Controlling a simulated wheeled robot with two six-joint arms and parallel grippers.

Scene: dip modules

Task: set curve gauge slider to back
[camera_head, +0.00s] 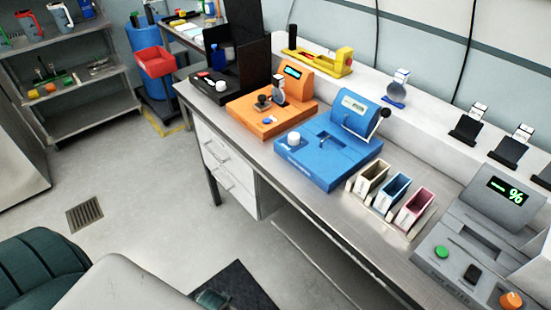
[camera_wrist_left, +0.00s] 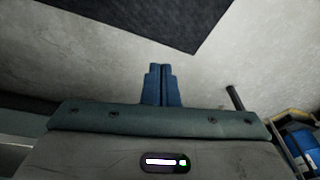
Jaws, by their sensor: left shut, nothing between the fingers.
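No label reading curve gauge is legible, so I cannot tell for certain which device it is. A grey console (camera_head: 455,262) at the right has a lit % display (camera_head: 507,191), a slot with a black knob (camera_head: 472,272), a green button and an orange knob. A blue device (camera_head: 318,155) has a slotted top, a white knob and a small display. An orange device (camera_head: 268,117) stands left of it. My left gripper (camera_wrist_left: 161,72) is shut and empty in the left wrist view, over the floor and away from the bench devices. My right gripper is not in view.
The devices stand on a metal bench (camera_head: 350,222). Three small bins, beige, blue and pink (camera_head: 414,206), sit between the blue device and grey console. A yellow device (camera_head: 318,60) and black stands line the back ledge. A dark mat (camera_head: 240,285) lies on the floor.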

